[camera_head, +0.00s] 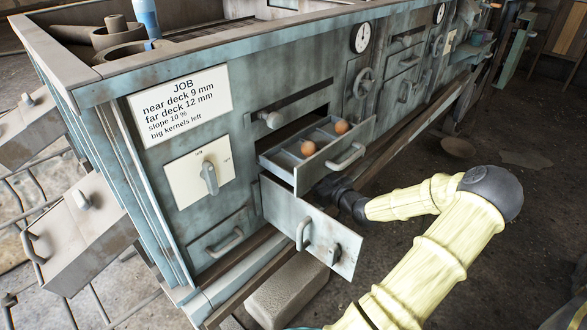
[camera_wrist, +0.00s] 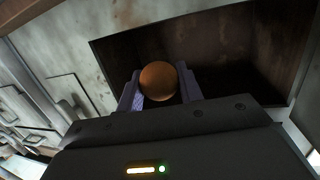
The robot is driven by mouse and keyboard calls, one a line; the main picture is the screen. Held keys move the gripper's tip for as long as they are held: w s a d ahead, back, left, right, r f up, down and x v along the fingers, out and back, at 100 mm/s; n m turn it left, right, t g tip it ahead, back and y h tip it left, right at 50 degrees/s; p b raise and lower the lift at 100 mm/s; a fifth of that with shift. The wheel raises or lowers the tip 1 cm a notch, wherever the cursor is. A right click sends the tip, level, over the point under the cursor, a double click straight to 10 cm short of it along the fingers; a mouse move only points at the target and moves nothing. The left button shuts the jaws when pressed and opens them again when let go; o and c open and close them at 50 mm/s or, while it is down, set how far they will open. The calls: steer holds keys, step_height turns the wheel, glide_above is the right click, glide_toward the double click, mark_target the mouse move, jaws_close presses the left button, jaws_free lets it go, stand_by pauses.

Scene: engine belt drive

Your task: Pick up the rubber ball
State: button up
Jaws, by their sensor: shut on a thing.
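An orange-brown ball, which looks like the rubber ball (camera_wrist: 157,80), sits between the two pale fingers of my gripper (camera_wrist: 159,74) in the wrist view. The fingers are shut on it, one on each side. Behind it is a dark, open rectangular space. The fingertips and the held ball are hidden there.
The open upper drawer (camera_head: 277,168) holds two orange balls, a nearer one (camera_head: 308,148) and a farther one (camera_head: 341,127). It overhangs my wrist closely. The cabinet front carries handles, dials and a job sign (camera_head: 180,105). Floor at the right is fairly clear.

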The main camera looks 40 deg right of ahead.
steer(key=s+d+p, duration=0.1)
steer(key=s+d, duration=0.2)
steer(key=s, duration=0.2)
steer(key=shift+s, duration=0.15)
steer(key=shift+w, duration=0.2)
